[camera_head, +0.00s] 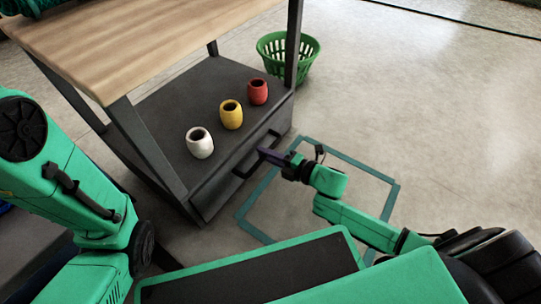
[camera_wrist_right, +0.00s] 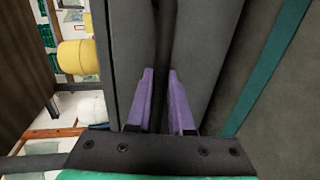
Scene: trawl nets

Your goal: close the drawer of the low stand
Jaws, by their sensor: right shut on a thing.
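The low stand (camera_head: 172,115) is dark grey, below a wooden top, at the left of the head view. Its drawer (camera_head: 216,190) is in the front face, with a dark bar handle (camera_head: 242,171). How far the drawer stands out is hard to tell. My right gripper (camera_head: 264,153) is at the handle, shut on it. In the right wrist view its purple fingers (camera_wrist_right: 160,72) point at the dark grey front, and the grip itself is partly hidden. My left arm shows at the left of the head view; its gripper is out of view.
A white cup (camera_head: 200,146), a yellow cup (camera_head: 231,118) and a red cup (camera_head: 257,93) stand on the stand above the drawer. A green basket (camera_head: 305,62) is behind it on the floor. A teal square outline (camera_head: 375,173) marks open floor at the right.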

